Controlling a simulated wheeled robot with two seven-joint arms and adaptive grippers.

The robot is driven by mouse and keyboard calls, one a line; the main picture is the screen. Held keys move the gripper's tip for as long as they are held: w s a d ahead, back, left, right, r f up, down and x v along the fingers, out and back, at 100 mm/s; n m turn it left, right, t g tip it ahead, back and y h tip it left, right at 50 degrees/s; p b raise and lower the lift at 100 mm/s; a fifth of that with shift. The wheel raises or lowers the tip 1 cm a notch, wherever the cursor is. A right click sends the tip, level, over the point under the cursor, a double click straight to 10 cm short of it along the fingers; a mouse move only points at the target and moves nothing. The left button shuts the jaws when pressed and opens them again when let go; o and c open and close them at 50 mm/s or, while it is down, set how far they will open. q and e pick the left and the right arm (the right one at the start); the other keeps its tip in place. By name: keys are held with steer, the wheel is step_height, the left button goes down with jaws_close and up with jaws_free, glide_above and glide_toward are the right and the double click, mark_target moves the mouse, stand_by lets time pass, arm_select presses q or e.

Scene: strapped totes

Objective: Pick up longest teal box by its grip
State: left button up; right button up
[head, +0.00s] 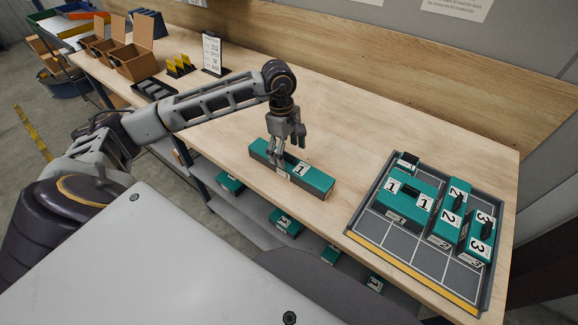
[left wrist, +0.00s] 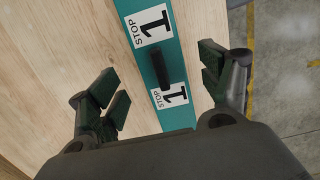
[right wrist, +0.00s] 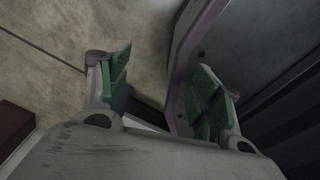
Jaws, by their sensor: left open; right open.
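The longest teal box (head: 317,182) lies alone on the wooden table, left of the grey tray, with a white label reading 1. In the left wrist view the teal box (left wrist: 181,116) runs up the picture, with a black grip (left wrist: 160,69) between two labels reading STOP 1. My left gripper (head: 286,158) is above the box and hides part of its middle. In the left wrist view its open fingers (left wrist: 160,88) stand on either side of the box, with the grip between them. My right gripper (right wrist: 163,95) is open and empty, low over the floor, and out of the head view.
A grey gridded tray (head: 371,222) with a yellow front edge holds several shorter teal boxes numbered 1, 2 and 3. Cardboard bins (head: 131,62), yellow cards (head: 180,65) and a sign stand (head: 213,54) are at the back left. More teal boxes (head: 286,222) sit below the table.

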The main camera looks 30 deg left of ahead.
mark_target(288, 155)
arm_select(q)
steer(key=f, duration=0.2)
steer(key=shift+s+d+f, duration=0.1)
steer(key=shift+d+f, duration=0.1)
steer(key=shift+f, duration=0.6)
arm_select(e)
steer(key=shift+w+a+r, duration=0.2)
steer(key=shift+w+a, duration=0.05)
steer(key=shift+w, duration=0.15)
steer(key=shift+w+a+r, duration=0.15)
steer(key=shift+w+a, duration=0.05)
steer(key=shift+w, duration=0.2)
arm_select(q)
steer(key=shift+c, duration=0.3)
arm_select(e)
steer(key=shift+s, duration=0.1)
